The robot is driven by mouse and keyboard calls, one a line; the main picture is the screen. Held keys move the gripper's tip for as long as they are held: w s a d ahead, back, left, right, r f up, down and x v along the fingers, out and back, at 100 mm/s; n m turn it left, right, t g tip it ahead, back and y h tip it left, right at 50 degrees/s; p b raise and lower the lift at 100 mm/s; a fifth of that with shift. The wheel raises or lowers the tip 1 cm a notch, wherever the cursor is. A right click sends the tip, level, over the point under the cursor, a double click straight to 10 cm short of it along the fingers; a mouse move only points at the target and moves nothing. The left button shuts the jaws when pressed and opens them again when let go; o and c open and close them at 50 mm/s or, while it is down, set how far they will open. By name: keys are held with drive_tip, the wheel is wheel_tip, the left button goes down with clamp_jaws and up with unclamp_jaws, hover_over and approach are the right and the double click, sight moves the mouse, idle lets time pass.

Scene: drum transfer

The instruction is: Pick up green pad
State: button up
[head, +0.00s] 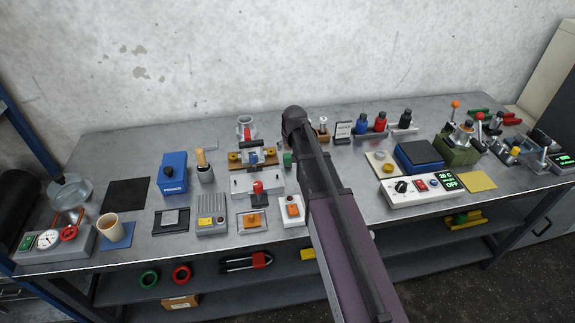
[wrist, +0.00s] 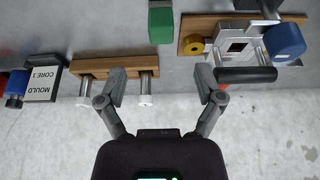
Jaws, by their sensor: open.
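A small green block (wrist: 161,24), the likely green pad, stands at the top of the wrist view, cut off by the frame edge. In the head view it (head: 288,159) shows just left of my arm, on the grey table. My gripper (wrist: 161,82) is open and empty in the wrist view. The block lies beyond the gap between its fingertips, apart from them and nearly in line with its middle. In the head view my arm hides the gripper.
A wooden rack with metal pins (wrist: 115,66) lies close to the left finger. A wooden-based fixture with a blue knob (wrist: 285,42) and dark roller is near the right finger. A mould sign (wrist: 43,78) stands further left. Bare table surrounds the green block.

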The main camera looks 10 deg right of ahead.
sight(287, 156)
drive_tip(key=shift+b+x, duration=1.15)
drive_tip(key=shift+x, duration=0.4)
drive_tip(key=shift+b+x, duration=2.4)
drive_tip(key=shift+x, duration=0.25)
drive_tip(key=shift+w+a, duration=0.1)
drive_tip(key=shift+w, duration=0.05)
drive_tip(key=shift+r, duration=0.1)
clamp_jaws()
